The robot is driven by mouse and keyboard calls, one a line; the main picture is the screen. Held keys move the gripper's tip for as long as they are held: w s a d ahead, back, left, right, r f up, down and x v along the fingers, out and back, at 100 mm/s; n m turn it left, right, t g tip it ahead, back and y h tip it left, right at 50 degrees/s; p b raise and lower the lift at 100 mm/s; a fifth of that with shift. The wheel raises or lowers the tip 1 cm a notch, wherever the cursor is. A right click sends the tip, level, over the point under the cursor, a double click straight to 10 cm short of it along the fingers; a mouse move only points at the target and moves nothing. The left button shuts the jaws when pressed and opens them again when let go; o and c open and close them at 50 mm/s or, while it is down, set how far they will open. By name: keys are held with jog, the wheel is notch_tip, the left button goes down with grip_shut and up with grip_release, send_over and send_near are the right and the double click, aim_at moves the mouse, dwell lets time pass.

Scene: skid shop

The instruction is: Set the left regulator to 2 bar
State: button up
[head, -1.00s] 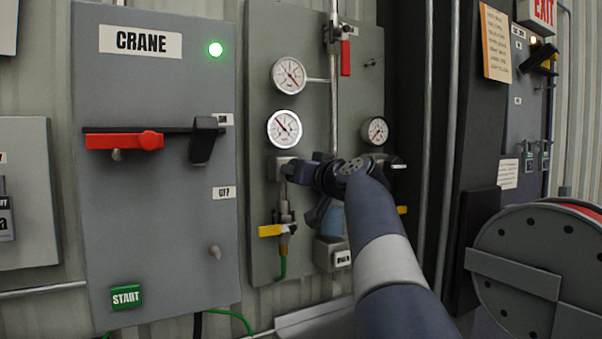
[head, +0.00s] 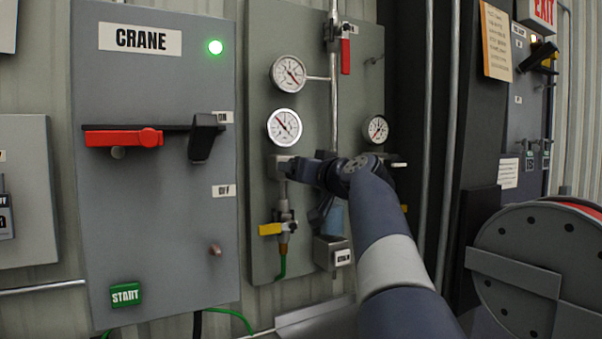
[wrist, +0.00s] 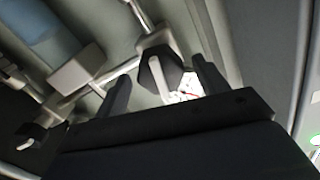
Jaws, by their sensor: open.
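The left regulator (head: 281,167) is a grey body on the grey panel, below a round white gauge (head: 284,127). The gauge's dark needle slants from upper left to lower right, and its scale is too small to read. My gripper (head: 300,171) is at the regulator's front and partly hides it. In the wrist view my open gripper (wrist: 160,84) has one dark finger on each side of a dark faceted knob (wrist: 153,75) with a pale bar across it. Gaps show between knob and fingers, and I cannot tell whether either finger touches it. Part of a white gauge face (wrist: 190,86) shows behind.
A second gauge (head: 288,74) sits above and a third gauge (head: 376,129) to the right. A yellow valve handle (head: 270,229) is below, and a red handle (head: 346,56) above. The CRANE box (head: 160,260) stands left, a hose reel (head: 500,265) right.

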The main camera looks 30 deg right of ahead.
jog(key=s+b, duration=0.3)
jog(key=s, duration=0.7)
jog(key=shift+d, duration=0.15)
jog(key=shift+w, duration=0.15)
jog(key=w+p, duration=0.2)
jog(key=w, duration=0.3)
jog(key=w+p, duration=0.2)
jog(key=w, duration=0.3)
jog(key=shift+w+a, duration=0.2)
jog(key=shift+w, duration=0.2)
jog(key=shift+s, duration=0.1)
